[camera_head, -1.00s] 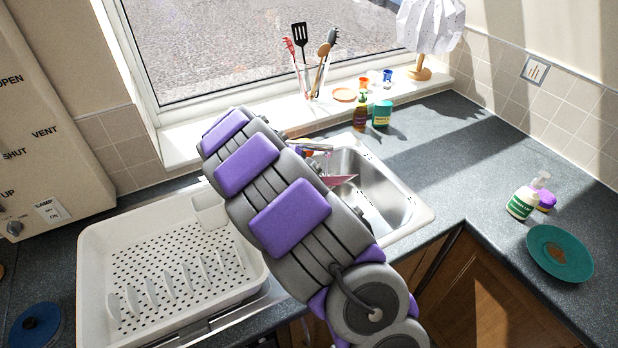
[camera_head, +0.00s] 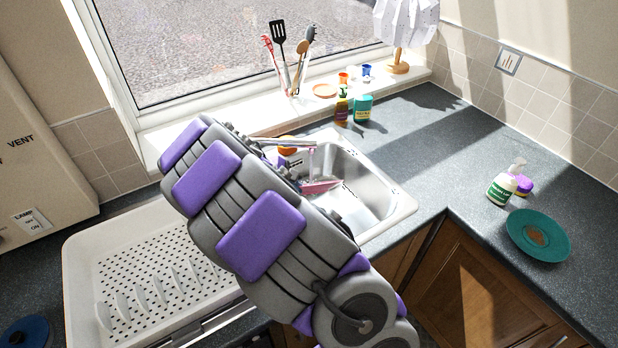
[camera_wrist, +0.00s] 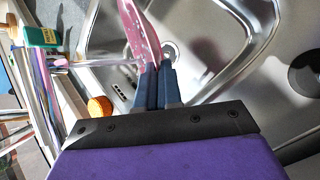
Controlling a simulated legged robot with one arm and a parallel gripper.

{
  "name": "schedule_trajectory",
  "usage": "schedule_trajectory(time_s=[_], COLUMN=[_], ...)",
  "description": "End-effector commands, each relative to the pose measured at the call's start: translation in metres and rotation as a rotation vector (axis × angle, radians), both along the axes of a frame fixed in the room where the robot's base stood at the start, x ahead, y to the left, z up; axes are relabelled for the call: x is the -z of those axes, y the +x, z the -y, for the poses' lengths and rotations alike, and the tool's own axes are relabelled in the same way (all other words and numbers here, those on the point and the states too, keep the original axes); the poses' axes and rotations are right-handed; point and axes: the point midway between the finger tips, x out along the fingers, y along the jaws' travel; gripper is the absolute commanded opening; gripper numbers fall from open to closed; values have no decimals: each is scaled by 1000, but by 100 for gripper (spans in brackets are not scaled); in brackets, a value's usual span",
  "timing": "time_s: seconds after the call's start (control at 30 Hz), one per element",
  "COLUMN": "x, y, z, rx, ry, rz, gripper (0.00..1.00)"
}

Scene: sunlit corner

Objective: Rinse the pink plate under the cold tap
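The pink plate (camera_wrist: 138,30) is tilted nearly edge-on, with pale specks on its face. My gripper (camera_wrist: 155,70) is shut on its near edge. In the head view the plate (camera_head: 322,186) shows above the sink basin (camera_head: 372,188), beyond my arm, which hides the gripper there. The metal tap spout (camera_head: 290,142) reaches over the basin, above the plate. A faint, pale vertical streak hangs below the spout's end; it looks like water reaching the plate. In the wrist view the spout (camera_wrist: 100,62) ends beside the plate. I cannot tell hot from cold tap.
A white dish rack (camera_head: 140,270) stands left of the sink. Bottles (camera_head: 342,108), a teal sponge box (camera_head: 362,109) and utensils (camera_head: 290,70) stand behind. A teal plate (camera_head: 538,236) and a soap bottle (camera_head: 503,187) are on the right counter. The counter between is clear.

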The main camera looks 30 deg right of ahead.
Motion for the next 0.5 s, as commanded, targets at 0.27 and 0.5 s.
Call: schedule_trajectory(time_s=[0.27, 0.5], x=[-2, 0], y=[-24, -41], z=[-9, -14], rx=[-1, 1], ry=[-1, -1], rz=[2, -2], gripper=[0, 0])
